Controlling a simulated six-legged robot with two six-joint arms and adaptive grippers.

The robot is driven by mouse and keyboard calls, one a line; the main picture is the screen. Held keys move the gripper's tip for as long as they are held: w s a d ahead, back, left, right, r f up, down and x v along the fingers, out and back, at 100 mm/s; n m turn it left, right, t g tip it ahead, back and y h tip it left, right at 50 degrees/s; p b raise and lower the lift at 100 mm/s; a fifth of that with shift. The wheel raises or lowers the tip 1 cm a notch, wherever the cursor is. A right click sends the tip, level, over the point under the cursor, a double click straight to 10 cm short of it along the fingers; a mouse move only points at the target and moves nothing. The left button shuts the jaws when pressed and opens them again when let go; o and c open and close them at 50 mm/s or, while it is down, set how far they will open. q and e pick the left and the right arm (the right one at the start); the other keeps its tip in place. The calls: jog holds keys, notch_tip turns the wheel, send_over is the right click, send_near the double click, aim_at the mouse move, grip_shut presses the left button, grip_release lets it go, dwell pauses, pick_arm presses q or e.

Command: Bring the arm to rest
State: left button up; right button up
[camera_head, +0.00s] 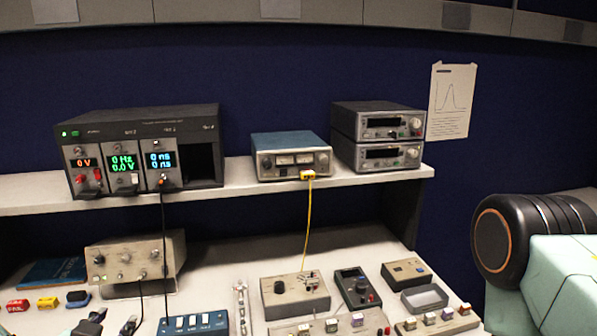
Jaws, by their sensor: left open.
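My left gripper (112,322) shows only at the bottom left edge, with its dark fingertips apart and nothing visible between them. It is over the bench top, left of a blue switch box (194,323) and below a beige instrument (135,259). The rest of the left arm is cut off by the frame. My right gripper is not in view; a mint-green and black part at the right looks like my right arm.
A shelf (240,182) carries a rack of modules (140,150), a blue-topped meter (290,156) and two stacked instruments (378,136). A yellow cable (308,220) hangs down to a beige box (295,295). Small coloured blocks (48,302) lie at the left; small boxes crowd the front.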

pick_arm(q)
jog(key=s+d+f+g+h+b, duration=0.1)
jog(key=s+d+f+g+b, duration=0.2)
jog(key=s+f, duration=0.6)
jog(key=s+d+f+n+g+h+b, duration=0.1)
jog(key=s+d+f+g+b, duration=0.3)
jog(key=f, duration=1.3)
jog(key=s+d+f+n+g+b, duration=0.1)
jog(key=s+d+f+g+b, duration=0.2)
jog(key=s+f+g+b, duration=0.3)
jog(key=s+f+b, duration=0.4)
jog(key=s+f, duration=0.3)
jog(key=s, duration=0.3)
jog(key=shift+s+d+h, duration=0.25)
jog(key=shift+d+h, duration=0.05)
jog(key=shift+h, duration=0.1)
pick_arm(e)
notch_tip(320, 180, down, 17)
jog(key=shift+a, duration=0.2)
